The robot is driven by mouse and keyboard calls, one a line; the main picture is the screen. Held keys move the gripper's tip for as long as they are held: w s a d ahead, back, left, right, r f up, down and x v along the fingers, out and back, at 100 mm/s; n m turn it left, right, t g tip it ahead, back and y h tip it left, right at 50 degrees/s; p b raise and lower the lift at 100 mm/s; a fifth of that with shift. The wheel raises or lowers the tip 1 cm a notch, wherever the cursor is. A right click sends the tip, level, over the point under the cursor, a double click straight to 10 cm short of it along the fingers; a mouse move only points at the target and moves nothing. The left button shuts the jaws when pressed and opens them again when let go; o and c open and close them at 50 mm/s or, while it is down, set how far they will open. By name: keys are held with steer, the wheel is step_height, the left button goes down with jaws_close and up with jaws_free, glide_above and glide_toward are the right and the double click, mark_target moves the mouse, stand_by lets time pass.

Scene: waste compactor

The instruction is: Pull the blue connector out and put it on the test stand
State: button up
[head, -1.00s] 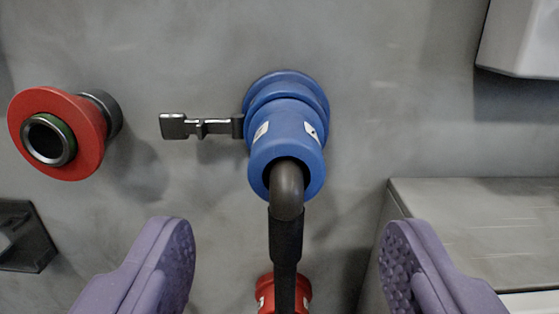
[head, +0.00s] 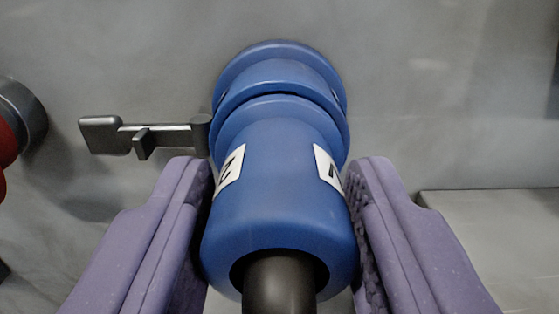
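The blue connector (head: 280,200) is in the middle of the head view, seated at the grey wall in a blue ringed socket (head: 280,65). It has white labels on both sides, and a dark cable (head: 280,285) comes out of its near end. My gripper (head: 280,185) has its purple fingers on either side of the connector body and looks shut on it, the pads against its left and right sides. I cannot make out a test stand in this view.
A grey lever (head: 140,132) sticks out left from the socket, just above the left finger. Part of a red and dark round fitting (head: 20,120) shows at the left edge. A grey ledge (head: 485,220) lies at the right. The wall above is clear.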

steer(key=c, duration=0.6)
steer(key=shift+c, duration=0.2)
steer(key=shift+f, duration=0.1)
steer(key=shift+s+b, duration=0.35)
steer(key=shift+b, duration=0.1)
steer(key=shift+s, duration=0.1)
steer(key=shift+s+b, duration=1.45)
steer(key=shift+s, duration=1.4)
